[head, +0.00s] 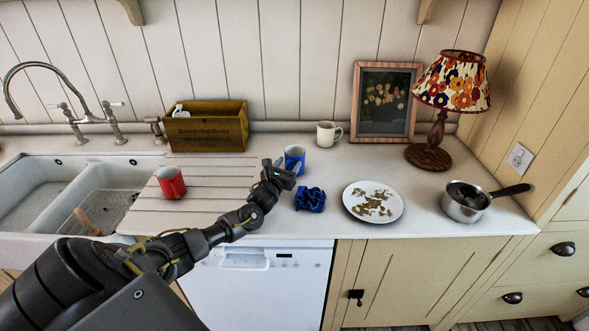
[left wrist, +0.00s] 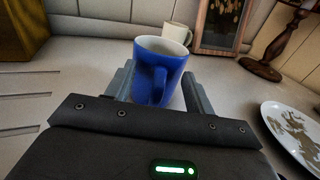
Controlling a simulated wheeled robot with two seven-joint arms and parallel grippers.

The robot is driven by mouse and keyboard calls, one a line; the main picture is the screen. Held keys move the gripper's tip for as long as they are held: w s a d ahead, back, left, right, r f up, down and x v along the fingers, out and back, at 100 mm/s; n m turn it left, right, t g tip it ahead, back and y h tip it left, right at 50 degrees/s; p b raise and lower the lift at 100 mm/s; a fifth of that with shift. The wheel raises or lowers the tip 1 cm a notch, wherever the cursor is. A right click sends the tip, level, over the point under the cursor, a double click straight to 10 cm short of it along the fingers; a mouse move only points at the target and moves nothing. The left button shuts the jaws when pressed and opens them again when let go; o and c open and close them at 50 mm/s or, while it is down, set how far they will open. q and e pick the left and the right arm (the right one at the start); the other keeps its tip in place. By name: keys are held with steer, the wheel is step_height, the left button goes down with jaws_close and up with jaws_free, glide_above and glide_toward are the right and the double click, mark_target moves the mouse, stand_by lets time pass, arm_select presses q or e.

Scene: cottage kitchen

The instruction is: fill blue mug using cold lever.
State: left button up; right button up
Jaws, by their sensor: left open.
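The blue mug (head: 296,158) stands upright on the worktop, behind my left gripper (head: 280,175). In the left wrist view the blue mug (left wrist: 158,75) is between the two open fingers (left wrist: 157,85), its handle toward the camera. I cannot tell whether the fingers touch it. The tap (head: 40,80) arches over the white double sink (head: 60,190) at the far left. Its levers (head: 117,104) sit on a bridge fitting; which one is cold I cannot tell. My right gripper is not in view.
A red mug (head: 171,183) stands left of my arm. A cream mug (head: 328,134), wooden box (head: 207,130), plate (head: 373,201), saucepan (head: 466,203), lamp (head: 433,145) and picture (head: 384,100) share the worktop.

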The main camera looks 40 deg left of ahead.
arm_select(q)
steer(key=shift+s+r, duration=0.1)
jaws_close()
steer(key=shift+r, duration=0.15)
stand_by(0.4)
steer(key=shift+r, duration=0.25)
step_height(320, 180, up, 3)
steer(key=shift+f+b, duration=0.2)
steer(key=shift+b, duration=0.65)
steer(key=s+r+b, duration=0.3)
steer(key=s+r, duration=0.6)
steer(key=s, duration=0.5)
steer(key=shift+d+r+b, duration=0.15)
steer(key=shift+r+b, duration=0.2)
